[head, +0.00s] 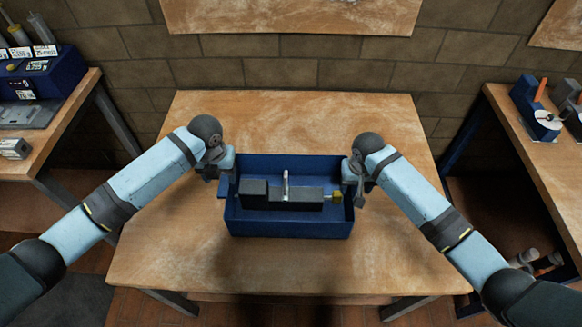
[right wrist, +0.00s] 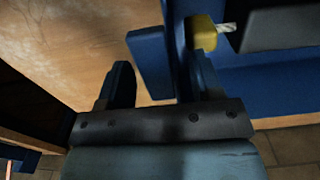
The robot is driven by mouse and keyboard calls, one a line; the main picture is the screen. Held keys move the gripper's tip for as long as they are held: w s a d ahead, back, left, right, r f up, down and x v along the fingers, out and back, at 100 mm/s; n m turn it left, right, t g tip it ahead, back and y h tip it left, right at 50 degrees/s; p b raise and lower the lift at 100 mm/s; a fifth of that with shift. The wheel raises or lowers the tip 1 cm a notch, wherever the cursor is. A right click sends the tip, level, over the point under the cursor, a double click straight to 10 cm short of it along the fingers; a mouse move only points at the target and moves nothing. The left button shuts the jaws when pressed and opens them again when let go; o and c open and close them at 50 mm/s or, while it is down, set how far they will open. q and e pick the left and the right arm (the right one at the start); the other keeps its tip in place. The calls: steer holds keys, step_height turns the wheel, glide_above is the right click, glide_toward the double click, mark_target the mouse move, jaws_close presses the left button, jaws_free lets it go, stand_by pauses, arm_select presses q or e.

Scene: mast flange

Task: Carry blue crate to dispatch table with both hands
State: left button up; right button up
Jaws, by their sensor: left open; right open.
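The blue crate (head: 290,225) sits level on a wooden table in the head view. It holds a dark stepped block (head: 297,202), with a yellow piece (head: 337,197) at its right end. My left gripper (head: 226,176) is open at the crate's left end, close to the handle tab there; its fingertips are hard to make out. My right gripper (head: 355,183) is open at the right end. In the right wrist view, the blue handle tab (right wrist: 150,62) shows between the open fingers of my right gripper (right wrist: 162,82). I cannot tell whether they touch it.
The wooden table (head: 160,245) is bare around the crate. A side table (head: 50,140) at left carries a blue box (head: 60,75). Another table (head: 510,110) at right holds a blue device (head: 535,108). A brick wall stands behind. No label identifies the dispatch table.

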steer(key=shift+r, duration=0.1)
arm_select(q)
step_height(320, 180, up, 6)
arm_select(e)
step_height(320, 180, up, 12)
stand_by(0.5)
stand_by(0.3)
